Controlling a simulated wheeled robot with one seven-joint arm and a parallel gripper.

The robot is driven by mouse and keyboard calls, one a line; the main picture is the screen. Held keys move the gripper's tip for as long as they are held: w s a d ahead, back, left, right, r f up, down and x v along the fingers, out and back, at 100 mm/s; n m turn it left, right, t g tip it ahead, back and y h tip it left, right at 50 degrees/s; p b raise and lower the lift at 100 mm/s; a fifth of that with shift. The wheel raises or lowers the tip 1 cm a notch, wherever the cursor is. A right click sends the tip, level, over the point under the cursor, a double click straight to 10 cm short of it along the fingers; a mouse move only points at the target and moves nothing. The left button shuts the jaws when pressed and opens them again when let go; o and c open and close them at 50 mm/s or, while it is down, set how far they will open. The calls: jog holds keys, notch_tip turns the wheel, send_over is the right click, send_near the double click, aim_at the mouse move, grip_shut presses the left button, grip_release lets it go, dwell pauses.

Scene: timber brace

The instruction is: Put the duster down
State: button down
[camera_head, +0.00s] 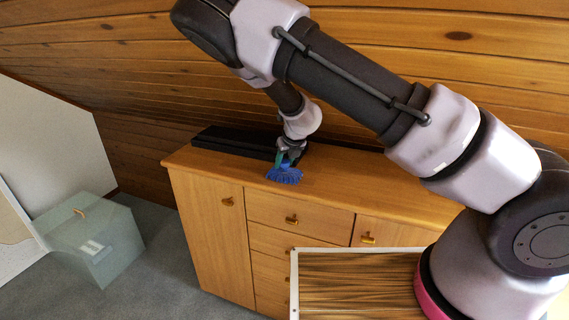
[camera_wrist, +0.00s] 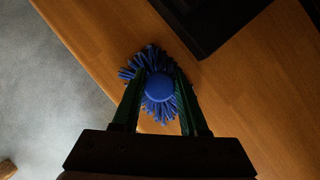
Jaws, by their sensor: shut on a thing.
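The duster (camera_head: 285,174) is blue with a fringed head. My gripper (camera_head: 289,152) is shut on it and holds it over the front part of the wooden cabinet's top (camera_head: 360,174). In the wrist view the duster (camera_wrist: 159,88) sits between the two green fingers of my gripper (camera_wrist: 159,100), its round blue middle facing the camera and its fringe spread around. I cannot tell whether the duster touches the top.
A long black object (camera_head: 232,143) lies along the back of the cabinet top; it also shows in the wrist view (camera_wrist: 205,18). The top to the right of the duster is clear. A translucent greenish box (camera_head: 92,238) stands on the grey carpet at left. A wood-plank wall (camera_head: 130,60) rises behind.

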jog(key=shift+f, duration=0.25)
jog(key=shift+c, duration=2.2)
grip_release()
jog(key=shift+f, duration=0.2)
